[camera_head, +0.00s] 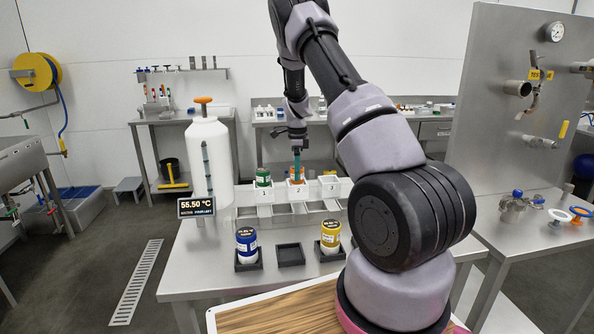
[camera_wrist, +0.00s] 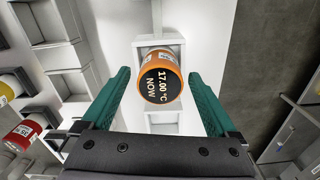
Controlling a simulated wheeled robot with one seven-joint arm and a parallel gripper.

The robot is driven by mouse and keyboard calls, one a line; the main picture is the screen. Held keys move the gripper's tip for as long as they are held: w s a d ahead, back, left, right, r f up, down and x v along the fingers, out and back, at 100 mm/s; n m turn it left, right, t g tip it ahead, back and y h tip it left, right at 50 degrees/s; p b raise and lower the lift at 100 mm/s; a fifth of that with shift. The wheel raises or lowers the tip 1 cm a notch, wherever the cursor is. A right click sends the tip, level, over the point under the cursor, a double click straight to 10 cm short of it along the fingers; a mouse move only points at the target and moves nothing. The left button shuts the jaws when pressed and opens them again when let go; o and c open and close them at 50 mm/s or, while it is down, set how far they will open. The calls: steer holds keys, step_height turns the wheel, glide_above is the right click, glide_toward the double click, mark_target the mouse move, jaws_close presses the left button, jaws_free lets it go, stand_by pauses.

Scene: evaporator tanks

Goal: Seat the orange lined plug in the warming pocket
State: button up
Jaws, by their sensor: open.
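The orange lined plug (camera_wrist: 160,75) has an orange side and a black top reading "17.00 °C NOW". In the wrist view it stands in a white square pocket (camera_wrist: 174,43), between the fingers of my gripper (camera_wrist: 158,80). The green fingers are open, with a gap on each side of the plug. In the head view my gripper (camera_head: 297,164) points down over the pocket marked 2 (camera_head: 298,190), and a little of the orange plug (camera_head: 296,181) shows below it. How deep the plug sits is hard to tell.
A green plug (camera_head: 263,177) stands in pocket 1; pocket 3 (camera_head: 330,187) is beside pocket 2. Blue (camera_head: 246,239) and yellow (camera_head: 330,232) plugs stand in black holders, with an empty black holder (camera_head: 290,255) between them. A white tank (camera_head: 209,160) with a 55.50 °C display (camera_head: 197,207) stands left.

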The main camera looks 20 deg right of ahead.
steer(key=s+a+r+n+t+y, duration=0.1)
steer(key=s+r+n, duration=0.15)
steer(key=r, duration=0.85)
steer(key=s+a+r+n+t, duration=0.15)
steer(key=s+r, duration=0.25)
steer(key=r, duration=0.7)
steer(key=s+a+r+n+t, duration=0.1)
steer(key=s+a+r+n, duration=0.2)
steer(key=s, duration=0.4)
steer(key=s+a+r+n+t+y, duration=0.1)
steer(key=s+r+n, duration=0.2)
steer(key=s+r, duration=0.25)
steer(key=s+a+r+n+t, duration=0.1)
steer(key=s+a+r+n, duration=0.1)
steer(key=s+r, duration=0.35)
steer(key=s+a+f+n+t, duration=0.1)
steer(key=s+n, duration=0.5)
steer(key=s, duration=0.7)
steer(key=shift+a+f+t, duration=0.35)
steer(key=shift+a+f, duration=0.45)
steer(key=shift+a, duration=0.1)
